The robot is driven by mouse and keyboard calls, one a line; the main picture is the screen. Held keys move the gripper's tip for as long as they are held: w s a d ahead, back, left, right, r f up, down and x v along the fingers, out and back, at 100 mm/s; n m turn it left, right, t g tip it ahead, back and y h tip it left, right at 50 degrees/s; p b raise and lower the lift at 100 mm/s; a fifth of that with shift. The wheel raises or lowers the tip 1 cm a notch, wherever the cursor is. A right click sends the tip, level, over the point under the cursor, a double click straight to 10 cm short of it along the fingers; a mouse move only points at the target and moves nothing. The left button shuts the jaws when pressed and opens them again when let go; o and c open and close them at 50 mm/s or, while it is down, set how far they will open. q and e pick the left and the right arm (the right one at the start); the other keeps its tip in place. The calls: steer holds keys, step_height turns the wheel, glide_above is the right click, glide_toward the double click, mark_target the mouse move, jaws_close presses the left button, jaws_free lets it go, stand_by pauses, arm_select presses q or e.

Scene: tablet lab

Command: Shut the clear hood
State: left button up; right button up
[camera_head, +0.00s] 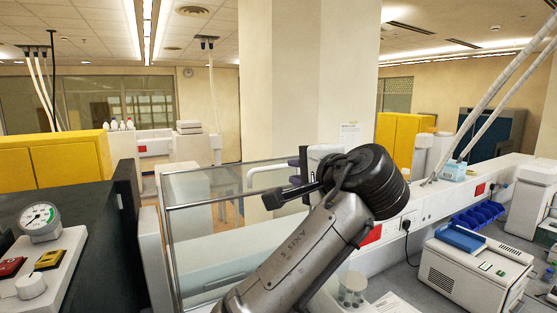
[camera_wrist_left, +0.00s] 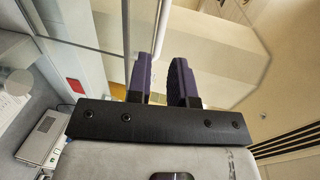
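The clear hood (camera_head: 205,188) is a see-through panel with a thin dark and metal frame, left of centre in the head view. It stands raised above the bench. A white bar handle (camera_head: 262,169) is at its right part, and a white bar also shows in the left wrist view (camera_wrist_left: 162,28), beyond the fingertips. My left gripper (camera_head: 294,171) is beside the handle, its purple fingers partly hidden by my arm. In the left wrist view the fingers (camera_wrist_left: 160,68) stand apart with a gap between them. No firm hold on the bar shows. My right gripper is out of view.
A panel with a dial gauge (camera_head: 40,217) and red and yellow buttons is at the left. A white bench device with a blue top (camera_head: 475,262), blue bins (camera_head: 478,216) and a glass vessel (camera_head: 351,287) are at the right. A pale pillar (camera_head: 300,80) stands behind.

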mark_target(280, 168)
arm_select(q)
steer(key=p+x, duration=0.3)
steer(key=x, duration=0.3)
steer(key=shift+w+a+r, duration=0.1)
steer(key=shift+w+a, duration=0.15)
steer(key=shift+w, duration=0.1)
steer(key=shift+w+a+f+p, duration=0.35)
steer(key=shift+w+a+p, duration=0.05)
steer(key=shift+w, duration=0.3)
jaws_close()
